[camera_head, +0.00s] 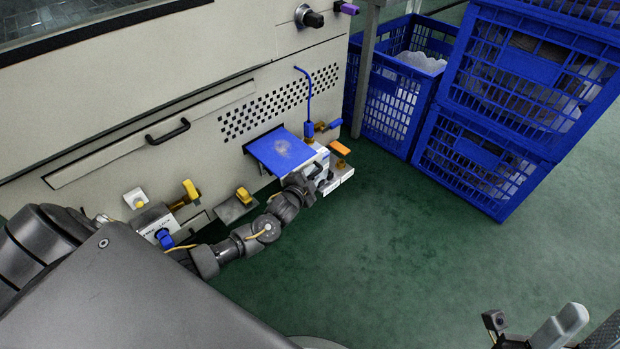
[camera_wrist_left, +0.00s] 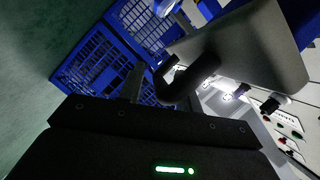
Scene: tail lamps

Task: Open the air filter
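I cannot tell for sure which part is the air filter. A blue panel (camera_head: 283,150) sticks out from the machine front, with a white box-shaped unit (camera_head: 338,181) beside it. My left gripper (camera_head: 303,185) is at this unit, and its fingers are small and partly hidden. The left wrist view shows a grey cover (camera_wrist_left: 250,45) with a dark curved handle (camera_wrist_left: 190,72) close ahead of a thin dark finger (camera_wrist_left: 134,80). Whether the fingers grip the handle is unclear. My right gripper (camera_head: 562,326) is partly visible at the lower right edge, away from the machine.
Blue crates (camera_head: 480,160) stand right of the machine. An orange lever (camera_head: 340,147) and a blue tube (camera_head: 308,98) are close to the unit. The machine front has a black handle (camera_head: 168,131) and yellow knobs (camera_head: 191,189). The green floor (camera_head: 410,260) is clear.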

